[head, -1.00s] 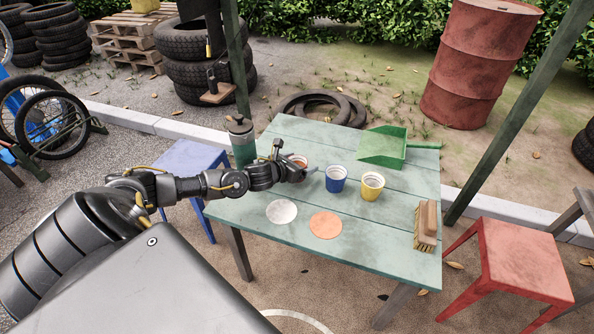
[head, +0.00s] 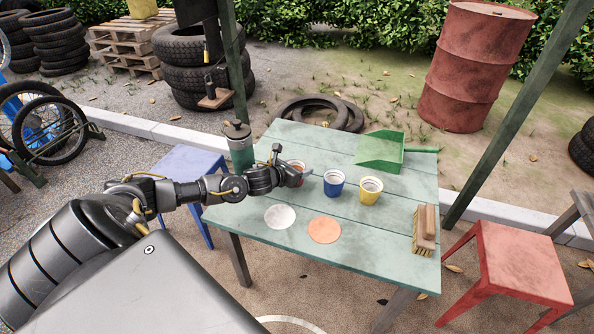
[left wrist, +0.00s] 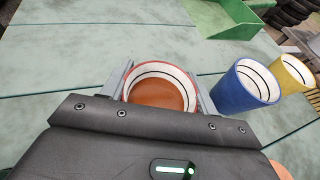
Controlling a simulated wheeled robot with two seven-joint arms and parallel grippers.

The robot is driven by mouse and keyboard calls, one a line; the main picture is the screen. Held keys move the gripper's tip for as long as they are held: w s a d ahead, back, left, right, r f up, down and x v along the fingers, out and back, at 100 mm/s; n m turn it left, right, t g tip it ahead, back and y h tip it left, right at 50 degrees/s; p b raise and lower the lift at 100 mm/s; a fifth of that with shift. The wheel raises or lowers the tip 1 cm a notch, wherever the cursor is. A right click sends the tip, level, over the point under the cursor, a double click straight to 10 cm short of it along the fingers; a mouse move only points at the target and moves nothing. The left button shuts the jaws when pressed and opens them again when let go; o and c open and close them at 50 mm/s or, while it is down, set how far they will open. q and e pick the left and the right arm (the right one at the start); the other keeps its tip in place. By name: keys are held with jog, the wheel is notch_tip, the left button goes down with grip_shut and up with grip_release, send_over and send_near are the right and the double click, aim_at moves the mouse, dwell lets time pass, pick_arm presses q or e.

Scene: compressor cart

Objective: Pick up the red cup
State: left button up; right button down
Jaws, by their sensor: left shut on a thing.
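The red cup (left wrist: 160,93) is between the two fingers of my left gripper (left wrist: 160,88) in the left wrist view, its rim and orange-brown inside facing the camera. My left gripper (head: 293,174) is shut on it over the table, with the cup (head: 297,164) partly hidden behind the gripper in the head view. I cannot tell whether the cup's base touches the table. My right gripper is not in view.
A blue cup (head: 334,184) and a yellow cup (head: 369,192) stand close to the right.

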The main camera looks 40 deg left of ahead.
pick_arm(q)
jog(key=shift+r, duration=0.1)
